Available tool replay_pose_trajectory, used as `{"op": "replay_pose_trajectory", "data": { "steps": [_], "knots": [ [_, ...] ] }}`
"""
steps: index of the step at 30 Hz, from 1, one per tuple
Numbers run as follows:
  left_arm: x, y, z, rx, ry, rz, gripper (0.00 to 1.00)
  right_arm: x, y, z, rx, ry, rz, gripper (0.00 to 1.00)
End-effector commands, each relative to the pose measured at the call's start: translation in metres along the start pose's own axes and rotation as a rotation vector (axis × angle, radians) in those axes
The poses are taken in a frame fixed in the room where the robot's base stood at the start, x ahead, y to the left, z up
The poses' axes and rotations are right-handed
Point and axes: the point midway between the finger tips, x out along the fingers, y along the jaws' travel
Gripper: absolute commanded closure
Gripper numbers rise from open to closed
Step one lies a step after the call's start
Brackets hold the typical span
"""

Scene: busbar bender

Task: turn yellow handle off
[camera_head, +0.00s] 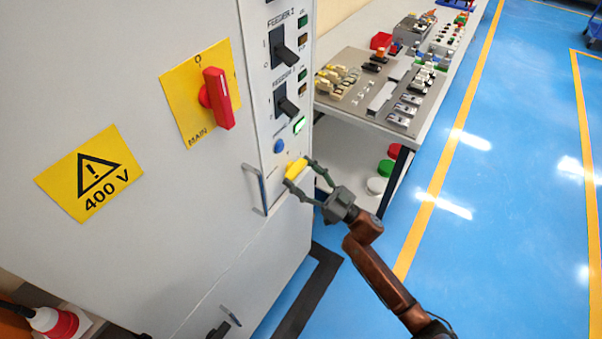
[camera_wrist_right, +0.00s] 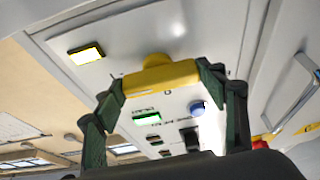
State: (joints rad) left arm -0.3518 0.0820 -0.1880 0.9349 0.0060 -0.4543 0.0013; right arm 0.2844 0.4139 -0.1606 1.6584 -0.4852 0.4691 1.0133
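The yellow handle (camera_head: 296,168) sits low on the narrow control strip of the grey cabinet, below a blue button. My right gripper (camera_head: 300,172) reaches it from the lower right, with one finger at each end of it. In the right wrist view the yellow handle (camera_wrist_right: 160,78) lies crosswise between the fingertips, which appear to touch its ends. The fingers are spread about as wide as the handle is long. The handle's round base shows behind it. My left gripper is not in view.
A red main switch (camera_head: 218,98) and black feeder switches (camera_head: 287,106) are on the cabinet above. A metal door pull (camera_head: 256,188) stands out just left of the handle. A workbench (camera_head: 345,112) with parts is behind right. Blue floor (camera_head: 480,240) is clear at right.

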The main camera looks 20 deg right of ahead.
Motion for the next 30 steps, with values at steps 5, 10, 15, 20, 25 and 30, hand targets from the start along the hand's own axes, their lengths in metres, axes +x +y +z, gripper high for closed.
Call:
{"op": "replay_pose_trajectory", "data": {
  "steps": [5,10,15,20,25,30],
  "knots": [
    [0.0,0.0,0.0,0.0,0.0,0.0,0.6,0.0,0.001,0.0,0.0,0.0,0.002,0.5],
    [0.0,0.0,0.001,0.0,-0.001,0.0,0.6,0.0,0.001,0.0,0.0,-0.001,0.002,0.59],
    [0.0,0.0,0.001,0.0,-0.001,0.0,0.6,0.0,0.001,0.0,-0.015,-0.001,-0.004,0.59],
    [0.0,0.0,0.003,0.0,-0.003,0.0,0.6,0.0,0.002,0.0,-0.066,-0.002,-0.024,0.59],
    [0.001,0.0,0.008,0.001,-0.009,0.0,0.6,0.0,0.003,0.0,-0.167,-0.003,-0.066,0.59],
    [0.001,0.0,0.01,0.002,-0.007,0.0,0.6,0.0,0.005,-0.001,-0.305,-0.004,-0.123,0.59]
  ]
}}
